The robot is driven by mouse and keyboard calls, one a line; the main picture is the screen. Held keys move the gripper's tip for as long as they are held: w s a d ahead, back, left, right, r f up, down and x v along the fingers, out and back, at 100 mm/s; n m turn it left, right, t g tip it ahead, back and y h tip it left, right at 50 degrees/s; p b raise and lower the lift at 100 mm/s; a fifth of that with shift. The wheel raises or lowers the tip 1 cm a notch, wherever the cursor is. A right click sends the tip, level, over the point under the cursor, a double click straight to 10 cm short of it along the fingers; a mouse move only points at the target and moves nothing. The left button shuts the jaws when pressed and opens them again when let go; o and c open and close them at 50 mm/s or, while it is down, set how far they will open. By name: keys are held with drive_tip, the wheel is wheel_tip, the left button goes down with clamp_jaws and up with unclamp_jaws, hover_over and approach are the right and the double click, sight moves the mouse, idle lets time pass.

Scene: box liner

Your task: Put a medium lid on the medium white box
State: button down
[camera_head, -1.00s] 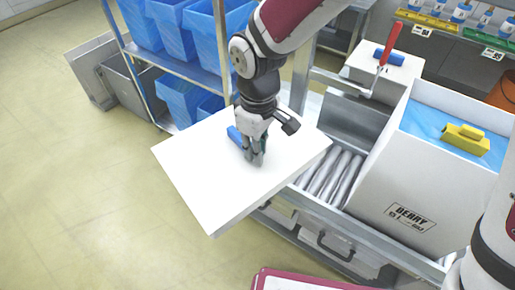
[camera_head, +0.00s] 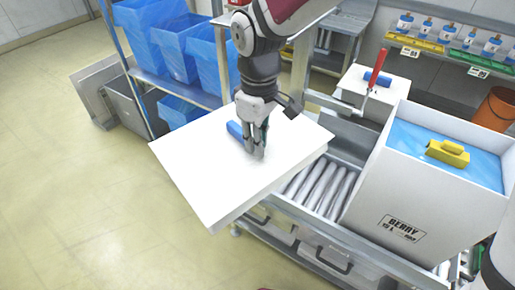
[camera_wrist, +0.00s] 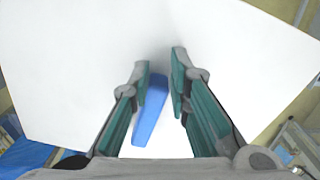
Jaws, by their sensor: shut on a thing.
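My gripper is shut on the lid's handle, which also shows between the fingers in the wrist view (camera_wrist: 151,108). The white lid fills most of the wrist view (camera_wrist: 80,75). A white box (camera_head: 420,205) with printed lettering stands on the rollers at right. The lid is apart from the box.
A smaller white lidded box (camera_head: 385,88) stands behind. Blue-lined bins (camera_head: 183,42) fill the rack at back left. The floor (camera_head: 80,215) at left is clear.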

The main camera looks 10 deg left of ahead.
drive_tip(key=shift+r+p, duration=0.55)
drive_tip(key=shift+r, duration=2.05)
wheel_tip(320, 180, up, 7)
drive_tip(key=p, duration=0.1)
drive_tip(key=shift+r, duration=0.2)
